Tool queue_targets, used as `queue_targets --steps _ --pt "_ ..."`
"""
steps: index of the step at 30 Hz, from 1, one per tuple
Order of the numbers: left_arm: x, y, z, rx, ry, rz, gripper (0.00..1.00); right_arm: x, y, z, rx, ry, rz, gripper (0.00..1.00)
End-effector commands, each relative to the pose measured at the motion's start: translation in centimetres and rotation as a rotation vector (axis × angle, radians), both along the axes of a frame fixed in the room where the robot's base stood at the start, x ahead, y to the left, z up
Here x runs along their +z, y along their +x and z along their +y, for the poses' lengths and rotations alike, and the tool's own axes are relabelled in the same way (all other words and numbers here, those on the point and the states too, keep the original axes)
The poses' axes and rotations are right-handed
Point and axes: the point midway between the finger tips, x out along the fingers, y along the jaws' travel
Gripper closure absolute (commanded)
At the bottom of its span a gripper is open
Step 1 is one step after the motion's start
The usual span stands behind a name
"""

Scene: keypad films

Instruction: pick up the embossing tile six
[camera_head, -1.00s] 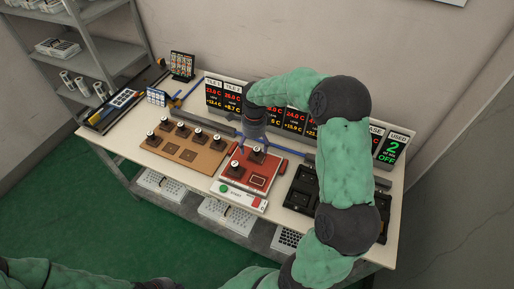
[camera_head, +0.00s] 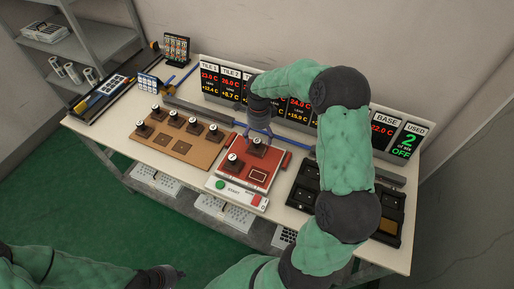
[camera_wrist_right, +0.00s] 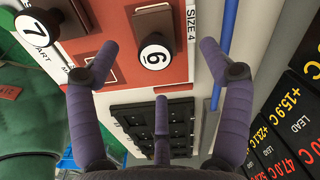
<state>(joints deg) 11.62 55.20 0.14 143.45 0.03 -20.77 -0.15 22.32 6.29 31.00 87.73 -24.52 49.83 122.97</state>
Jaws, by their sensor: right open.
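The embossing tile six (camera_wrist_right: 154,55) has a white round top marked 6 on a dark stem. It stands on the red base plate, and in the head view it is the tile (camera_head: 257,145) at the plate's back, just under my right gripper (camera_head: 262,127). In the right wrist view my right gripper (camera_wrist_right: 157,75) is open, its purple fingers spread on either side of the tile's line, with nothing between them. I cannot tell the exact gap to the tile. My left gripper (camera_head: 166,277) is at the bottom edge, dark and partly seen.
Tile seven (camera_wrist_right: 32,28) stands close by on the red plate (camera_head: 277,184). Several other tiles stand on the brown board (camera_head: 178,148) to the left. A black tray (camera_head: 304,190) lies to the right. Display panels (camera_head: 300,112) line the back, close to my right arm.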

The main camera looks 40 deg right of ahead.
Motion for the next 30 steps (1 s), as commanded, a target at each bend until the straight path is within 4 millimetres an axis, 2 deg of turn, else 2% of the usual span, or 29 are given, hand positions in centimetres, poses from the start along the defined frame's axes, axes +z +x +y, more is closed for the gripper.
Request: queue_targets --steps 8,16,24,26,30 --pt "-0.7 0.0 0.0 0.000 0.000 0.000 1.00 -2.1 0.1 0.2 0.002 0.000 0.001 0.20" --pt "-1.9 0.0 0.0 0.000 0.000 0.000 1.00 -5.8 0.2 0.5 0.000 0.001 0.002 0.20" --pt "-1.8 0.0 0.0 0.000 0.000 0.000 1.00 -6.1 0.3 0.5 0.001 0.000 -0.001 0.20" --pt "-1.8 0.0 0.0 0.000 0.000 0.000 1.00 -6.1 0.3 0.5 0.001 0.000 -0.001 0.35" --pt "-1.8 0.0 0.0 0.000 0.000 0.000 1.00 -6.1 0.3 0.5 0.001 -0.001 -0.001 0.74"
